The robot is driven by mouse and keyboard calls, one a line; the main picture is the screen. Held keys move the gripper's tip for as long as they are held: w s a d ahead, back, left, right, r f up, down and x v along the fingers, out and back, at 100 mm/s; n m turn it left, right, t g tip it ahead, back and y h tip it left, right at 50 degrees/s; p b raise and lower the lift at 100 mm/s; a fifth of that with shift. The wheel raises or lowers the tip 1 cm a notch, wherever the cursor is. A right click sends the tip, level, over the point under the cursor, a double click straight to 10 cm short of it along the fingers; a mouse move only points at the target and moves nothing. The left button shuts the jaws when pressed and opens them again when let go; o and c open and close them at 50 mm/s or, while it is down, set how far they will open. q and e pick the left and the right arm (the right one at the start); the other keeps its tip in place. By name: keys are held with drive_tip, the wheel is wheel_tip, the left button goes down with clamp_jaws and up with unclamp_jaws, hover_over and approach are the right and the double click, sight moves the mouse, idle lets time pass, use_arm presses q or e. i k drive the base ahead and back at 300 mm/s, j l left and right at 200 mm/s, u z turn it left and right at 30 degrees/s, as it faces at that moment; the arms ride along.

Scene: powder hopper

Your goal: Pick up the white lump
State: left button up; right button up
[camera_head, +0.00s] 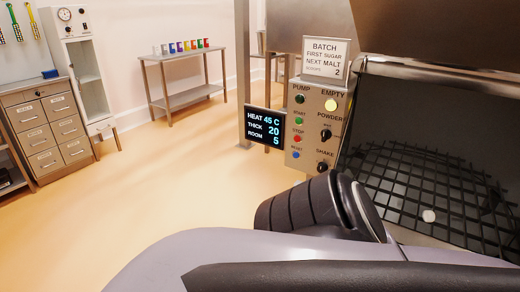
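The white lump (429,215) is small and roundish. It lies on the dark grid (405,185) inside the hopper, at the right of the head view, just above my arm in the picture. A large grey and black link of my own arm crosses the bottom of the view and hides the lower part of the hopper. Neither of my grippers shows, so I cannot see where they are relative to the lump.
The hopper's metal rim (430,71) runs along its top. Left of it stands a control panel (311,125) with buttons and knobs, a batch sign (325,58) and a display (264,127). A shelf table (185,97) and drawers (45,130) stand farther back. Open floor lies between.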

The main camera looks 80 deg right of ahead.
sight(428, 217)
drive_tip(key=z, duration=3.8)
drive_tip(key=i+l+z, duration=0.4)
drive_tip(key=k+j, duration=0.05)
drive_tip(key=k, duration=0.05)
